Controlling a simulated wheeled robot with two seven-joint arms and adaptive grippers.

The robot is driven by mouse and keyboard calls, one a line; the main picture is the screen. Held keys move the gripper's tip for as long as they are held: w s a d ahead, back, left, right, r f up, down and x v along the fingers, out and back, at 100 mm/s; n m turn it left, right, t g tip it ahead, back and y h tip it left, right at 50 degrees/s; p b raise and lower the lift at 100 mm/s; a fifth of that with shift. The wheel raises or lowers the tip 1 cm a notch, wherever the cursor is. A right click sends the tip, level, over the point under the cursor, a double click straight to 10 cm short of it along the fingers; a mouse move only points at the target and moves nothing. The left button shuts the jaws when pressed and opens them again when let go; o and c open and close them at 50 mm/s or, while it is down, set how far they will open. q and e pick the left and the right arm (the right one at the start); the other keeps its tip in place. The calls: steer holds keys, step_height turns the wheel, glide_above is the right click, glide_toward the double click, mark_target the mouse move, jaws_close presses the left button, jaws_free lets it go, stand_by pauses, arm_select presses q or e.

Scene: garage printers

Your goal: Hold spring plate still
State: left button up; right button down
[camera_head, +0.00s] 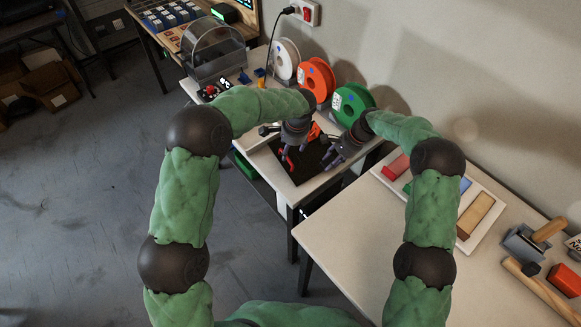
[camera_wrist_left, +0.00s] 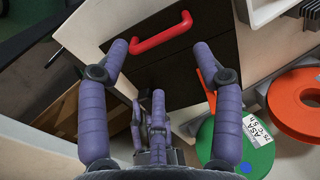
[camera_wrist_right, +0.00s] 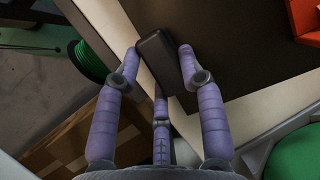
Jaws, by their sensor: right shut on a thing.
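A red handle-shaped part (camera_wrist_left: 162,34) lies on the plate. My left gripper (camera_head: 288,160) is open above the plate, its fingers spread to either side of the red part. My right gripper (camera_head: 332,160) is shut on a black tab (camera_wrist_right: 160,58) at the plate's edge; whether tab and plate are one piece is unclear.
White, orange (camera_head: 317,80) and green (camera_head: 350,103) spools stand behind the plate along the wall. An orange-red piece (camera_wrist_right: 306,18) sits near the plate's far side. The right table (camera_head: 345,235) holds a tray of blocks and tools; its near-left part is clear.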

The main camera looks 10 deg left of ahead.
arm_select(q)
steer(key=a+v, duration=0.1)
steer(key=v, duration=0.5)
steer(key=shift+d, duration=0.45)
arm_select(e)
steer(key=shift+s+a+f, duration=0.1)
steer(key=shift+s, duration=0.05)
arm_select(q)
steer(key=shift+r, duration=0.1)
arm_select(e)
steer(key=c, duration=0.7)
jaws_free()
steer(key=shift+d+r, duration=0.2)
steer(key=shift+r, duration=0.2)
steer(key=v, duration=1.1)
steer(key=shift+r, duration=0.1)
